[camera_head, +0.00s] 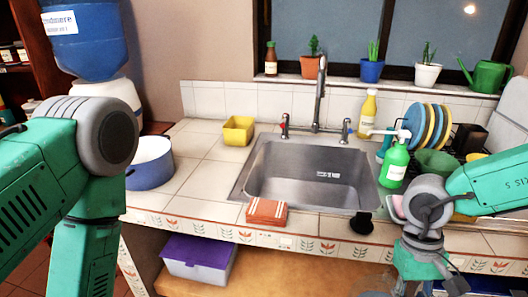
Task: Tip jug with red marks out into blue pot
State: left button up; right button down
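The blue pot (149,166) has a white rim and pale inside. It stands upright on the tiled counter, left of the sink and just right of my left arm. I cannot make out a jug with red marks. A small pink and white thing (397,207) shows at the counter's front edge, partly hidden by my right arm; I cannot tell what it is. My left arm comes in from the left and bends down, and its gripper is out of view.
The sink (310,175) with its tap fills the middle. A yellow container (238,131), an orange sponge (266,213), a green soap bottle (394,163) and a rack of plates (428,125) surround it. A purple-lidded box (198,254) is below. Counter right of the pot is clear.

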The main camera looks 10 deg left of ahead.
aim_at(153, 165)
jog(key=u, duration=1)
jog(key=i+j+z, duration=0.2)
jog(key=j, duration=0.25)
jog(key=i+j+z, duration=0.1)
jog(key=j+z, duration=0.15)
jog(key=j, duration=0.25)
jog(key=j+z, duration=0.2)
jog(key=j, duration=0.3)
jog(key=i, duration=0.05)
